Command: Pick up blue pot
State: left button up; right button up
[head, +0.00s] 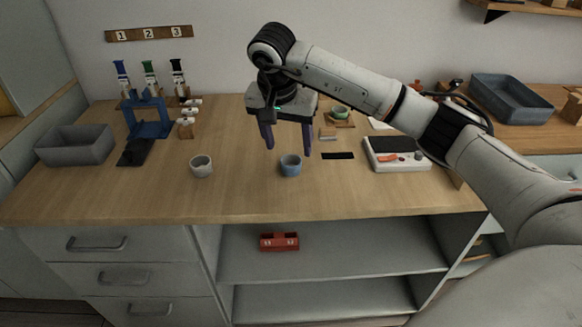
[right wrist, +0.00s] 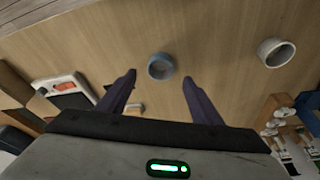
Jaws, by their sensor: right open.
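The blue pot (head: 290,166) is a small round cup standing upright on the wooden worktop near its front edge. My right gripper (head: 288,150) is open and empty, with its two dark fingers pointing down above and around the sides of the pot in the head view. In the right wrist view the blue pot (right wrist: 161,66) appears beyond the fingertips, between the two fingers (right wrist: 159,78), and I see no contact. My left gripper is not in view.
A pale grey pot (head: 201,167) stands to the left of the blue pot. A black strip (head: 338,156) and a white device (head: 397,154) lie to the right. A blue rack (head: 148,118) and a grey bin (head: 75,145) stand at the left. The worktop in front is clear.

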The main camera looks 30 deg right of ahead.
aim_at(290, 157)
jog(key=shift+x, duration=3.05)
jog(key=shift+w, duration=0.1)
jog(key=c, duration=1.1)
